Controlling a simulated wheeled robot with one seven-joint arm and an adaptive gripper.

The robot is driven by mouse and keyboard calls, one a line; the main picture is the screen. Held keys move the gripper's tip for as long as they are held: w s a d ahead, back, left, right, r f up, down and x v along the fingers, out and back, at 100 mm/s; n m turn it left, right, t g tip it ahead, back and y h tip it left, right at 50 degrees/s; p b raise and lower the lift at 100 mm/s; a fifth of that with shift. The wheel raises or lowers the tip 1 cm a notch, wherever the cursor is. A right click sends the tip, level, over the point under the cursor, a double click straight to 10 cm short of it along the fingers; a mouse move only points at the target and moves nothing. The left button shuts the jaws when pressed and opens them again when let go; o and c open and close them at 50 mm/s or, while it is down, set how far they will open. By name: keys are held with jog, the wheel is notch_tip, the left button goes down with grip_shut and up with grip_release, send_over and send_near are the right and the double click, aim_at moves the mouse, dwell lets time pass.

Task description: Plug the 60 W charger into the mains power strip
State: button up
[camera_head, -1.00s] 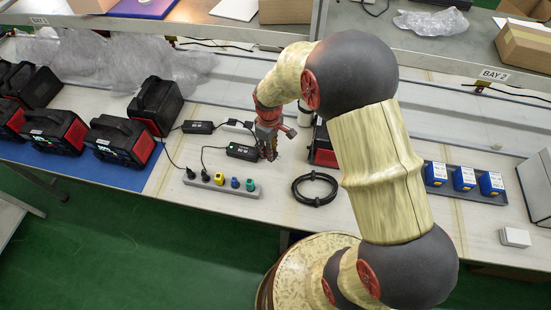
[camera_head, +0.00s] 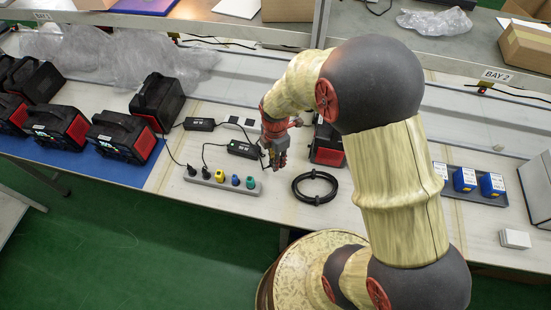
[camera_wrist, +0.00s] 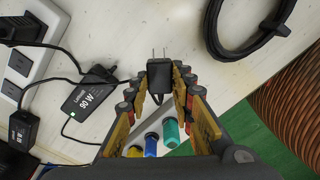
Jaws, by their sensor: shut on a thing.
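My gripper (camera_wrist: 160,88) is shut on a small black charger plug (camera_wrist: 159,74), whose two bare metal prongs point toward the top of the wrist view. No wattage label is readable on it. In the head view my gripper (camera_head: 275,160) is above the table, right of the grey strip. A white power strip with dark sockets (camera_wrist: 42,58) lies at the left of the wrist view, apart from the prongs; a black plug sits at its upper end. In the head view this white strip (camera_head: 238,121) is partly hidden by my arm.
A 90 W power brick (camera_wrist: 88,97) with cables lies between strip and gripper. A grey strip (camera_head: 222,182) holds black, yellow, blue and green plugs. A coiled black cable (camera_head: 315,187) lies to the right. Black-red units (camera_head: 125,137) stand at left.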

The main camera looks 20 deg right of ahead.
jog(key=shift+f+b, duration=1.8)
jog(key=shift+f, duration=1.1)
jog(key=o, duration=1.2)
jog(key=shift+c, duration=0.2)
notch_tip(320, 180, up, 12)
